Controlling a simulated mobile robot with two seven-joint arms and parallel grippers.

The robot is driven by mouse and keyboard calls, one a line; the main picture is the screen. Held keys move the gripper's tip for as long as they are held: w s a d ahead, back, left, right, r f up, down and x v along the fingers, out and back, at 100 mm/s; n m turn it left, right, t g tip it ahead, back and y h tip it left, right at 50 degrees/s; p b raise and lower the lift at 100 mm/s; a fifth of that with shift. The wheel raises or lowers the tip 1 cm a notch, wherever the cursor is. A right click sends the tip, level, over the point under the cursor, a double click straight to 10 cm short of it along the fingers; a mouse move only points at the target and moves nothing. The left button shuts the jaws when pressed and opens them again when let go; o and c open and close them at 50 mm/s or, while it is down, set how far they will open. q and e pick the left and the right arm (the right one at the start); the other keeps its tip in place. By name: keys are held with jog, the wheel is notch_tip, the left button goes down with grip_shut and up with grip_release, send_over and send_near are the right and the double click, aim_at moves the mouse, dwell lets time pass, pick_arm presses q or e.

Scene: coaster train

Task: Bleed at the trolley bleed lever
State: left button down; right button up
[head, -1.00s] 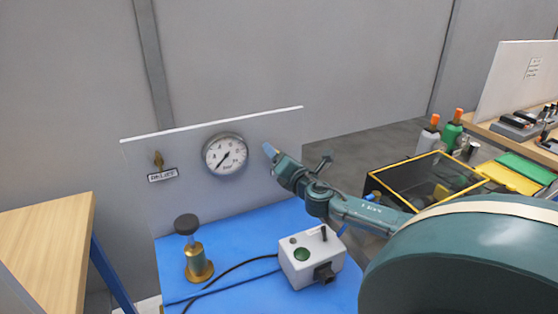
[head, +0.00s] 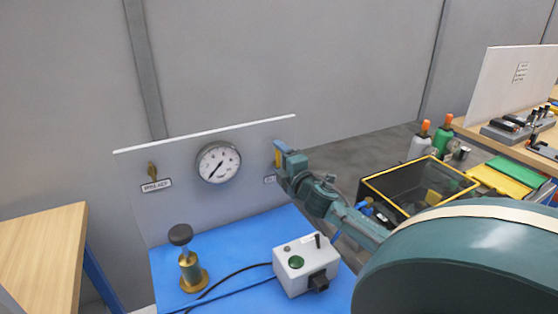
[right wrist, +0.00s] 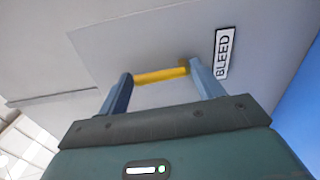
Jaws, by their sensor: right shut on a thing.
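The bleed lever (head: 277,157) is a short yellow bar at the right end of the grey panel (head: 220,205). In the right wrist view the yellow bar (right wrist: 160,75) spans between my two fingertips, beside a white BLEED label (right wrist: 223,53). My right gripper (head: 285,152) is at the panel and shut on the lever. Its fingers partly hide the lever in the head view, and the label (head: 269,180) shows only in part below. The round gauge (head: 218,162) is left of my gripper, its needle pointing lower left. My left gripper is not in view.
A brass relief valve handle (head: 152,171) is on the panel's left. On the blue trolley top (head: 235,239) stand a brass fitting with a black knob (head: 187,262) and a white control box (head: 304,268) with a cable. A yellow-rimmed dark bin (head: 415,190) is to the right.

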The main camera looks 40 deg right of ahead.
jog(key=shift+d+m, duration=0.1)
jog(key=shift+m, duration=0.3)
jog(key=o, duration=1)
jog(key=b+v, duration=0.1)
jog(key=v, duration=1.2)
jog(key=shift+s+r+b, duration=0.1)
jog(key=shift+s+b, duration=0.05)
jog(key=shift+b, duration=0.2)
